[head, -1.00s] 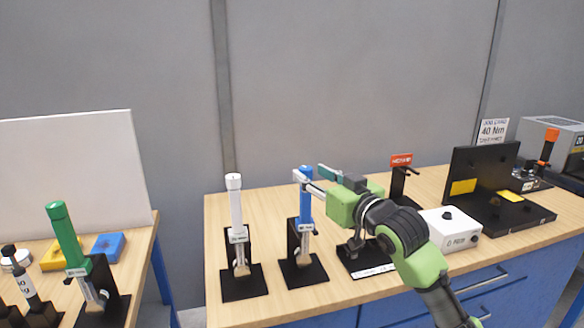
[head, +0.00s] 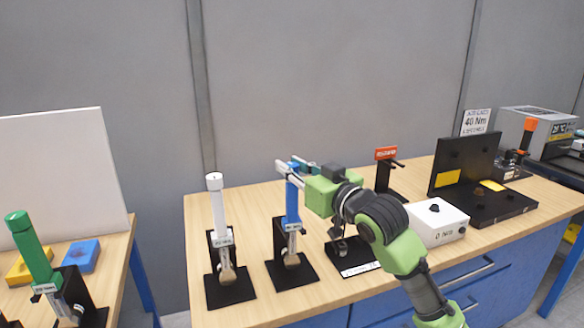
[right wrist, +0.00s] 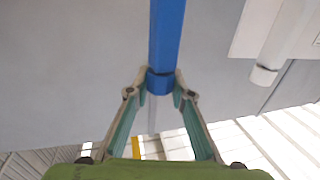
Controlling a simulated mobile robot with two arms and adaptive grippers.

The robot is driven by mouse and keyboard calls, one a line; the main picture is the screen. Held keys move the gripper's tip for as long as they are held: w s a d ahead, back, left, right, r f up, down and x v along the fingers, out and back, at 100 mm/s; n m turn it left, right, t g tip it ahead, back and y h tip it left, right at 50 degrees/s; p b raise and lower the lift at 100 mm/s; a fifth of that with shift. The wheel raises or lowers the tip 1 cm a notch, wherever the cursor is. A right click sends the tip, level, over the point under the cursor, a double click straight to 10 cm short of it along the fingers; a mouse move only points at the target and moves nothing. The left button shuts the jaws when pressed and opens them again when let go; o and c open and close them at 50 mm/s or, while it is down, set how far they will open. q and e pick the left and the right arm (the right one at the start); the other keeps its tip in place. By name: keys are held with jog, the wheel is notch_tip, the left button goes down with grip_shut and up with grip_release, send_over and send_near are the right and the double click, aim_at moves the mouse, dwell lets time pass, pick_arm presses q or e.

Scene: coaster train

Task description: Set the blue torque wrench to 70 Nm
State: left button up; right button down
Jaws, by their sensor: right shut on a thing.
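The blue torque wrench (head: 292,203) stands upright in a black stand (head: 291,268) on the wooden bench, with a small label low on its body that I cannot read. My right gripper (head: 290,168) is at the top of its blue handle, coming from the right. In the right wrist view the blue handle (right wrist: 166,40) runs between the fingertips (right wrist: 160,88), which are shut on its end. A white torque wrench (head: 217,205) stands left of it, and a green one (head: 30,250) on the left table. My left gripper is not in view.
Blue and yellow blocks lie on the left table. A grey wall stands behind.

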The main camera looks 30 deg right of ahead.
jog(key=shift+r+m+h+p, duration=0.1)
jog(key=shift+m+h+p, duration=0.2)
jog(key=shift+p, duration=0.2)
jog(key=shift+a+m+h+p, duration=0.1)
jog(key=shift+m+h+p, duration=0.3)
jog(key=shift+h+p, duration=0.3)
jog(key=shift+m+h+p, duration=0.5)
jog(key=shift+m+h, duration=0.1)
jog(key=shift+h, duration=0.4)
jog(key=shift+w+m+g+h+p, duration=0.1)
jog(key=shift+m+g+h+p, duration=0.4)
jog(key=shift+h, duration=0.6)
jog(key=m+h, duration=0.1)
jog(key=m+g+h, duration=0.1)
jog(key=shift+f+h, duration=0.2)
jog(key=shift+h, duration=0.1)
jog(key=shift+m+g+h+b, duration=0.55)
jog(key=shift+m+g+h, duration=0.35)
jog(key=shift+m+h, duration=0.15)
jog(key=shift+h, duration=0.35)
